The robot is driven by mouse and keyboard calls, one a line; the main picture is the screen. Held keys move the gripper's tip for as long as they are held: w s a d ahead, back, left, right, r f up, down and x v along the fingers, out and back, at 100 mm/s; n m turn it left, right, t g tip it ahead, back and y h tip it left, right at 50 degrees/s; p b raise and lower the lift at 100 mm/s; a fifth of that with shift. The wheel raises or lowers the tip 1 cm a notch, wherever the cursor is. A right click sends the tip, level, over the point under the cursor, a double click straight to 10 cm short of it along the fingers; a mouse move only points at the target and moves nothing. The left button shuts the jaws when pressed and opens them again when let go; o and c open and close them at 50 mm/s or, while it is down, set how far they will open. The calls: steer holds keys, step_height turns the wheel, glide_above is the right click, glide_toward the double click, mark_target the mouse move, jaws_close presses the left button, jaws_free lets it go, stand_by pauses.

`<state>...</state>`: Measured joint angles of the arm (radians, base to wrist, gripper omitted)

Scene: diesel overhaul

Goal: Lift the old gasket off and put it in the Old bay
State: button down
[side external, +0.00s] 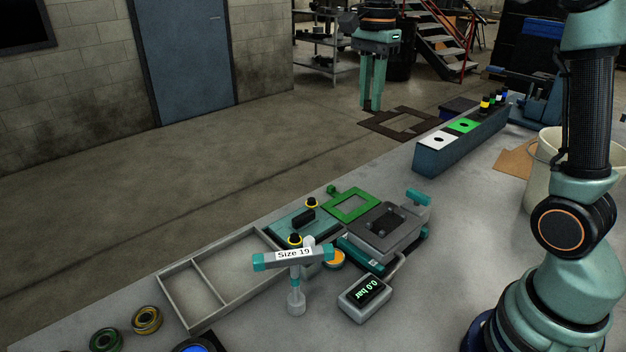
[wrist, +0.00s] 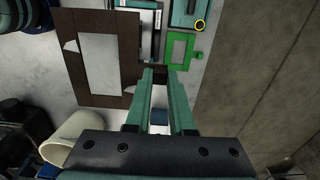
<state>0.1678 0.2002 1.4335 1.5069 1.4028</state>
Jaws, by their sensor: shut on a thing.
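The old gasket is a dark brown rectangular frame (side external: 410,123) with a tab. My gripper (side external: 371,106) is shut on that tab and holds the frame up in the air, behind and above the bench in the side view. In the wrist view the gasket (wrist: 68,72) fills the upper left, its tab between my fingertips (wrist: 156,73). The grey engine block (side external: 380,232) stands apart from the gasket, with studs on top. No Old bay label is readable; a grey divided tray (side external: 192,290) lies at the left of the bench.
A green frame with a tab (side external: 352,205) lies beside the block. A Size 19 T-handle tool (side external: 295,280) stands in front of it. A pressure readout (side external: 365,298), a blue-grey rack (side external: 460,145) and a pale bucket (side external: 542,175) are nearby. Bare bench lies right of the block.

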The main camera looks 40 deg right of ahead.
steer(key=shift+r, duration=0.65)
steer(key=w+a+f+n, duration=0.2)
steer(key=a+f+n, duration=0.7)
steer(key=n, duration=0.4)
steer(key=w+a+f+n, duration=0.2)
steer(key=a+f+n, duration=0.5)
steer(key=a+n, duration=0.5)
steer(key=shift+s+a+f+n, duration=0.4)
steer(key=shift+a+f+n, duration=0.7)
steer(key=shift+f+n, duration=0.85)
steer(key=shift+s+a+f+n, duration=0.35)
steer(key=shift+a+f+n, duration=0.8)
steer(key=shift+f+n, duration=0.8)
steer(key=shift+s+a+f+n, duration=0.4)
steer(key=shift+a+f+n, duration=0.7)
steer(key=shift+f+n, duration=0.85)
steer(key=shift+f+m, duration=0.3)
steer(key=shift+m, duration=0.05)
